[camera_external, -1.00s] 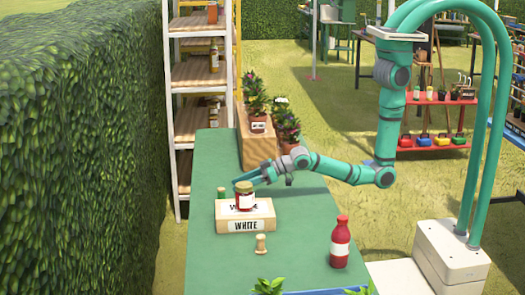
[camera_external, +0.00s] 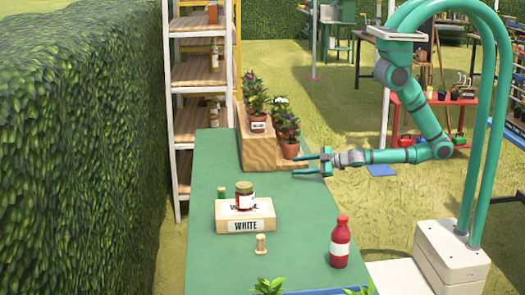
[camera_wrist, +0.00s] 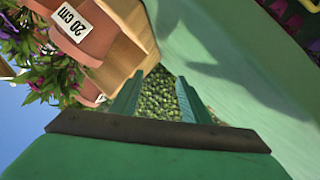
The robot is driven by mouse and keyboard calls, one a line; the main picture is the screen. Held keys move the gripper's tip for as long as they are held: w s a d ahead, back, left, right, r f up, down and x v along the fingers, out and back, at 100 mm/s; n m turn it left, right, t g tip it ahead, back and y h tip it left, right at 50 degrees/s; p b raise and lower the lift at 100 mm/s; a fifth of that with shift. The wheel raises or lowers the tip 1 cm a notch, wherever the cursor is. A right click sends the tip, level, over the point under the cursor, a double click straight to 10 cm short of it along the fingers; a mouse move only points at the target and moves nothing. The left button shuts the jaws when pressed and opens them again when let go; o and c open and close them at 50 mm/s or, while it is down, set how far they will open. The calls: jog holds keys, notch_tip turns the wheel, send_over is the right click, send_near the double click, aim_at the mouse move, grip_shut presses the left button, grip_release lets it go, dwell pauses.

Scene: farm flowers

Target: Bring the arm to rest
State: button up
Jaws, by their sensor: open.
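My gripper (camera_external: 308,163) is open and empty, with its two green fingers pointing left. It hovers above the right side of the green table (camera_external: 210,265), beside the front end of the wooden stepped stand. In the wrist view my gripper (camera_wrist: 157,95) shows its fingers apart, with only hedge visible between them. My arm reaches out low and nearly level from the right.
The wooden stand (camera_external: 259,157) holds several potted plants (camera_external: 289,145) close to my fingers. A jar (camera_external: 244,195) stands on a white-labelled box (camera_external: 245,225). A wooden peg (camera_external: 261,244) and a red bottle (camera_external: 340,243) stand nearer.

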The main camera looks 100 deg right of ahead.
jog(key=s+a+y, duration=0.1)
jog(key=s+a, duration=0.2)
jog(key=s+a+y, duration=0.1)
jog(key=s+a, duration=0.1)
jog(key=s, duration=0.1)
jog(key=s+a+r+y, duration=0.1)
jog(key=s+a, duration=0.2)
jog(key=s, duration=0.1)
jog(key=shift+a+y, duration=0.3)
jog(key=shift+a, duration=0.05)
jog(key=s+a+r+m+t+y, duration=0.1)
jog(key=s+a+r+m, duration=0.2)
jog(key=s+a+r, duration=0.3)
jog(key=shift+s+a+r+y, duration=0.15)
jog(key=shift+a+y, duration=0.1)
jog(key=shift+y, duration=0.05)
